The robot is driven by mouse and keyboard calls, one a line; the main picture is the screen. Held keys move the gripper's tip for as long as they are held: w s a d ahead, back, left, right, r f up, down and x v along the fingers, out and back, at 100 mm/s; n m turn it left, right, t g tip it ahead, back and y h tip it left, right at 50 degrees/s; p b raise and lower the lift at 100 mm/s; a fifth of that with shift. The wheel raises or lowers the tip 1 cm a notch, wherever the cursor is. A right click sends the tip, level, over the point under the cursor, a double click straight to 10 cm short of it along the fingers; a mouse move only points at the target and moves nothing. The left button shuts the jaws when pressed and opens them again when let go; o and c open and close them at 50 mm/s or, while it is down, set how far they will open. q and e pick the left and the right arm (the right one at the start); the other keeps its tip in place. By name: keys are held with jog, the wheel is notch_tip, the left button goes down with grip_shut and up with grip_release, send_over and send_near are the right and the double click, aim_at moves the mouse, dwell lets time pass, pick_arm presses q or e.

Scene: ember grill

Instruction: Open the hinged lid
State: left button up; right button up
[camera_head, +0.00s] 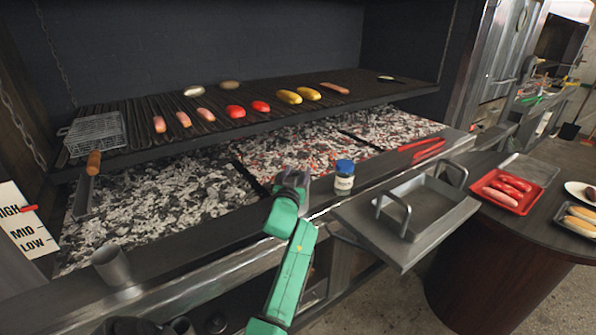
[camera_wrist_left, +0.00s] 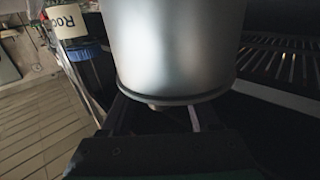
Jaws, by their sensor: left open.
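My left gripper (camera_head: 294,182) reaches over the front ledge of the grill, left of the white jar. A metal vessel (camera_wrist_left: 178,45) fills the middle of the left wrist view, close in front of the open fingers (camera_wrist_left: 163,116). It has a rim and a small knob at its lower edge in that view. I cannot tell whether the fingers touch it, or whether the knob belongs to a hinged lid. In the head view the vessel is mostly hidden behind the gripper. My right gripper is out of view.
A white jar (camera_head: 344,183) with a blue cap stands close to the right of the gripper. A metal cup (camera_head: 111,265) stands at the ledge's left. A metal tray (camera_head: 460,207) sits to the right. Above the coals, the grate (camera_head: 330,104) holds food and a wire basket (camera_head: 95,133).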

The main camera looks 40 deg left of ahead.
pick_arm(q)
jog(key=shift+w+a, duration=0.25)
jog(key=shift+w, duration=0.15)
grip_shut()
dwell(1.2)
